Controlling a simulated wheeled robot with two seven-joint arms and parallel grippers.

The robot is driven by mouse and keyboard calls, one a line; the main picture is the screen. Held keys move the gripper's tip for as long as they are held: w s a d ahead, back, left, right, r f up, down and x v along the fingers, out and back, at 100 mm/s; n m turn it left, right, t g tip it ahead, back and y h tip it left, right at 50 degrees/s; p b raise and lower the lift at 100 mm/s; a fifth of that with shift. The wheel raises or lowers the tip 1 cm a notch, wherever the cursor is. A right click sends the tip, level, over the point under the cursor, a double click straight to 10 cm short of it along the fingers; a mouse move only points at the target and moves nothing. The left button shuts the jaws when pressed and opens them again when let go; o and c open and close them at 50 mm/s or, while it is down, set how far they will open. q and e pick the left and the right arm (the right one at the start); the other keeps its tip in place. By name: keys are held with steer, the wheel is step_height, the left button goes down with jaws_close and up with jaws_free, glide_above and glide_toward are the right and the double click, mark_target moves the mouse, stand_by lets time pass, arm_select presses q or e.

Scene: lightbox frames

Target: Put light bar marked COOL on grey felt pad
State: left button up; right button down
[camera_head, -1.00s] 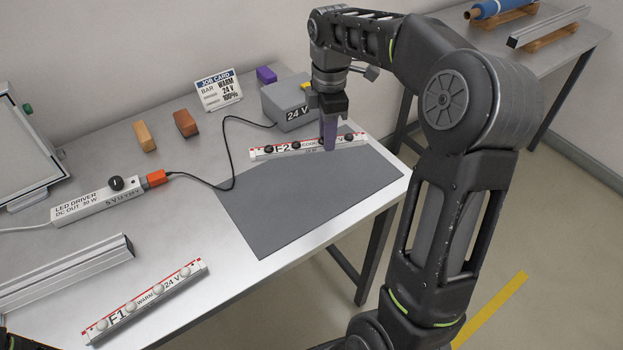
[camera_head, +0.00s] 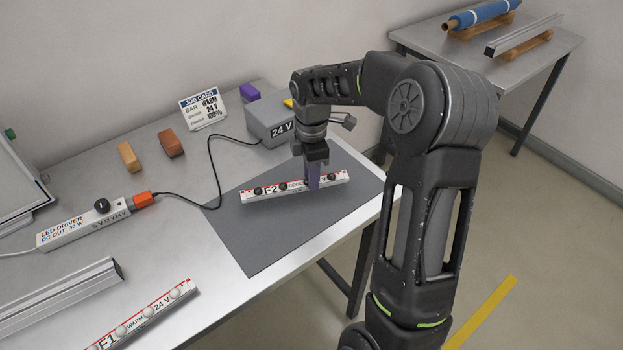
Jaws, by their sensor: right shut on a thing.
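The light bar F2 (camera_head: 270,193), white with a red edge stripe and black knobs, is over the grey felt pad (camera_head: 265,237); its label was readable as COOL a second ago. My right gripper (camera_head: 313,185), with purple fingers, is shut on this bar right of its middle. I cannot tell whether the bar touches the pad or hangs a little above it. The other light bar, F1 WARM (camera_head: 145,316), with white knobs, lies at the table's front left. My left gripper is not in view.
A grey 24 V box (camera_head: 272,127) stands behind the pad, its black cable running to the LED driver (camera_head: 85,222). A job card (camera_head: 203,108), orange and brown blocks (camera_head: 171,144) and an aluminium profile (camera_head: 60,297) are also on the table. The pad's front is clear.

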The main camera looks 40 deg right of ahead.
steer(key=shift+f, duration=1)
steer(key=shift+f, duration=0.15)
steer(key=c, duration=1.1)
jaws_free()
steer(key=shift+c, duration=0.2)
step_height(320, 180, up, 12)
steer(key=shift+r+b, duration=0.2)
steer(key=shift+b, duration=0.15)
